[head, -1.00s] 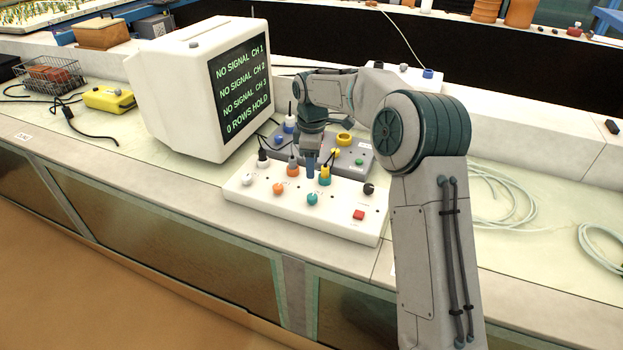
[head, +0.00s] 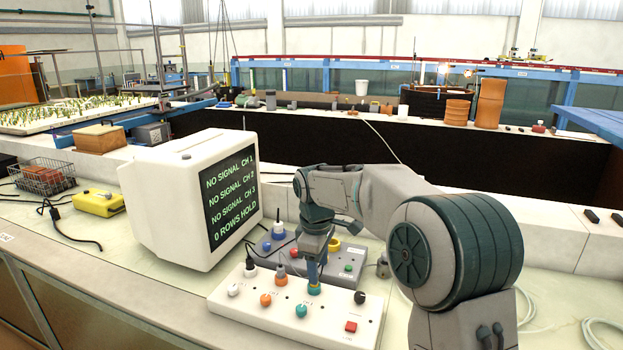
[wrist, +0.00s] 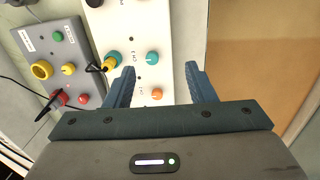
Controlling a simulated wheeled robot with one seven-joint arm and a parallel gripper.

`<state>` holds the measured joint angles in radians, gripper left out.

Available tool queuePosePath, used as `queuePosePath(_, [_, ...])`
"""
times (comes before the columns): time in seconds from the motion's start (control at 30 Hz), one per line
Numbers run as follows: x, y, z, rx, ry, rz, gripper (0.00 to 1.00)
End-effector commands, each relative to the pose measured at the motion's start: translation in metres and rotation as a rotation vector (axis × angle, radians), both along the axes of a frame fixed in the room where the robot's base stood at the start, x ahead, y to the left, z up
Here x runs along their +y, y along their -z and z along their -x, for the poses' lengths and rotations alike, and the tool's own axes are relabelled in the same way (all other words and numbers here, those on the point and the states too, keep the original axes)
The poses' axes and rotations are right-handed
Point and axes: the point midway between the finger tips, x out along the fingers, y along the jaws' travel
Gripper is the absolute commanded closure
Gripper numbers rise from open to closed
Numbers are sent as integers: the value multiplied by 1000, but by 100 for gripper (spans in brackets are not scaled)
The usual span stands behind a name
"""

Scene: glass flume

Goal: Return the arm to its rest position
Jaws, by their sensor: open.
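My gripper (head: 315,268) hangs pointing down over the white knob panel (head: 283,318) in the head view. In the wrist view its two fingers (wrist: 159,78) are apart, with nothing held between them. A teal knob (wrist: 152,58) and an orange knob (wrist: 157,93) on the panel show in the gap. A yellow-and-black plug (wrist: 103,66) sits at a teal socket beside the left finger. In the head view my gripper largely hides that plug. How high the fingertips are above the panel is hard to tell.
A grey box (head: 347,257) with buttons stands right behind the panel. A white monitor (head: 165,215) reading "NO SIGNAL" stands to the left. A yellow box (head: 98,203) and wire basket (head: 42,178) lie farther left. A cable coil (head: 603,332) lies at the right.

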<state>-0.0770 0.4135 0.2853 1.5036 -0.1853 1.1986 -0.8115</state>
Motion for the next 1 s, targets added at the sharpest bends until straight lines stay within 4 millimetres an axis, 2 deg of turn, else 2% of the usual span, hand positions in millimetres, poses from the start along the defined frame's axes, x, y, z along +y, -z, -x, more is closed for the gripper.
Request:
queuePosePath(0.03, [-11, -9, 16, -17, 61, 3, 50])
queuePosePath(0.2, [-45, -26, 65, -65, 283, -4, 50])
queuePosePath(0.4, [-82, -32, 130, -117, 553, -38, 50])
queuePosePath(0.6, [-114, -24, 197, -161, 833, -101, 50])
queuePosePath(0.8, [-133, -5, 255, -185, 1074, -177, 50])
queuePosePath(1.0, [-138, 8, 282, -191, 1195, -222, 50])
